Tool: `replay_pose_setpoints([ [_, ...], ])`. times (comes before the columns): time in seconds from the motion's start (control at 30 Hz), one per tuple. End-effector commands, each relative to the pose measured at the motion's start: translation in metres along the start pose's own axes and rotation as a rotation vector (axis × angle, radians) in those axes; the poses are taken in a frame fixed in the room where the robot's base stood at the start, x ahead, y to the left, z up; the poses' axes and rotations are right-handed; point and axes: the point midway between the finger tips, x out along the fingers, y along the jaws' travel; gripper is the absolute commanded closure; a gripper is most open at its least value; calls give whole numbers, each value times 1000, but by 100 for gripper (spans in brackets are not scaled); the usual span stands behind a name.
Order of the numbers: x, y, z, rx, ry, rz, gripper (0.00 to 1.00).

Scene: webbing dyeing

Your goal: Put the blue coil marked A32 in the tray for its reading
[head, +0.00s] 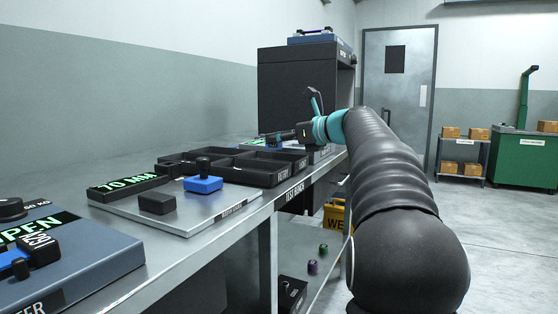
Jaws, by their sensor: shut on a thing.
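My gripper (274,139) is at the far part of the bench, beyond the black trays, pointing left. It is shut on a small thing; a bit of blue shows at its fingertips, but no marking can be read. A black divided tray (262,175) with several compartments lies on the bench, nearer than the gripper; its labels are too small to read. I see no readable A32 mark.
A black block (157,203) lies on the plate. A dark cabinet (298,90) stands behind.

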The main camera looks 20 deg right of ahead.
Motion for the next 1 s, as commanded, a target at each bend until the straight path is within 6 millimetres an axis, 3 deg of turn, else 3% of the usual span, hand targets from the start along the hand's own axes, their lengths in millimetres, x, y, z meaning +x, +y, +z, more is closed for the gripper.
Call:
replay_pose_setpoints([
  [0.17, 4, 3, -8, 2, 1, 0, 91],
  [0.43, 11, 3, -41, 1, 1, -1, 91],
  [0.83, 12, 2, -44, 0, 0, 0, 91],
  [0.87, 11, 2, -43, 0, 0, -1, 46],
  [1.0, 11, 2, -43, 0, 0, 0, 43],
])
